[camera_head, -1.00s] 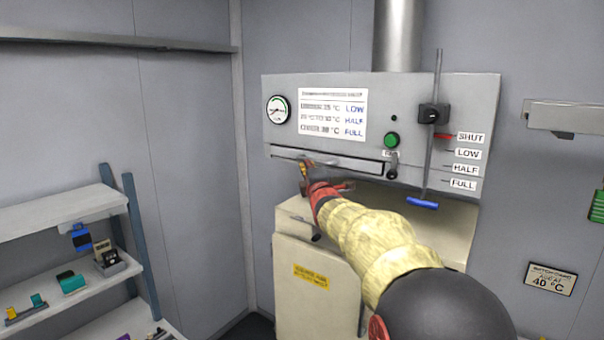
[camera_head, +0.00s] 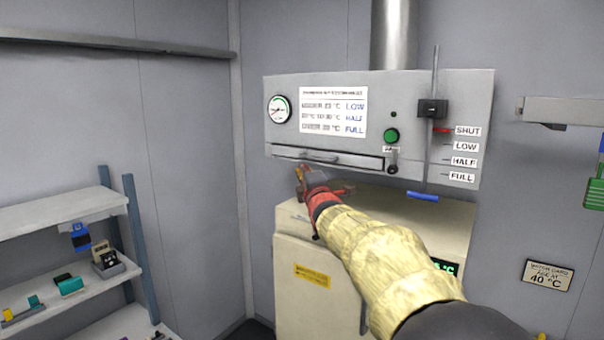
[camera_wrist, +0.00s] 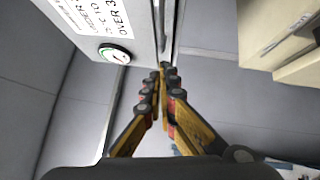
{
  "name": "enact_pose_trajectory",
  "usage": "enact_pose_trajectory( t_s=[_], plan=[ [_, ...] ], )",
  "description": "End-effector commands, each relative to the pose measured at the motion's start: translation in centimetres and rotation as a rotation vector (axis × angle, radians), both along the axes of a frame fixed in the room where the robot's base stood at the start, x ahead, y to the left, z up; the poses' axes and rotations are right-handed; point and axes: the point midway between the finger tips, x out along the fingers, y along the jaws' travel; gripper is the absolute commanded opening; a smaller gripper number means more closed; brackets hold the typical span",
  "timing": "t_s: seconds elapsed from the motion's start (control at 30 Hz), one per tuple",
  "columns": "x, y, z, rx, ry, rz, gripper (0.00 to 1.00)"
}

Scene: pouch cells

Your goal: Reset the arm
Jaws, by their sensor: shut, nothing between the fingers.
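My gripper (camera_head: 302,178) is at the end of my yellow-sleeved arm, just below the left part of the grey wall panel (camera_head: 440,100) and above the cream cabinet (camera_head: 300,260). In the wrist view my gripper (camera_wrist: 163,72) has its fingers together at the tips, with nothing between them. The panel's edge and its dial gauge (camera_wrist: 115,54) are close to the left of the fingers there. Whether the fingertips touch the panel cannot be told.
The panel carries a drawer-like handle (camera_head: 320,157), a green button (camera_head: 391,135) and a lever rod with a blue grip (camera_head: 423,196). A shelf unit (camera_head: 50,217) with small items stands at left. A wall bracket (camera_head: 560,112) is at right.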

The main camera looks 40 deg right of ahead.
Motion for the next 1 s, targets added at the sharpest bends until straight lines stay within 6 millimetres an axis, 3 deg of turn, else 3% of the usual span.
enact_pose_trajectory(
  t_s=[0.2, 0.4, 0.87, 0.97, 1.0],
  plan=[
    [-3.5, 1.5, -0.6, 0.0, 0.0, -0.001, 0.0],
    [-5.7, 2.5, -1.0, 0.001, 0.002, 0.0, 0.0],
    [-6.6, 2.9, -1.2, 0.033, -0.008, 0.004, 0.0],
    [-6.6, 2.4, -2.7, 0.159, -0.005, 0.0, 0.0],
    [-6.7, 2.1, -4.2, 0.247, 0.008, -0.011, 0.0]
  ],
)
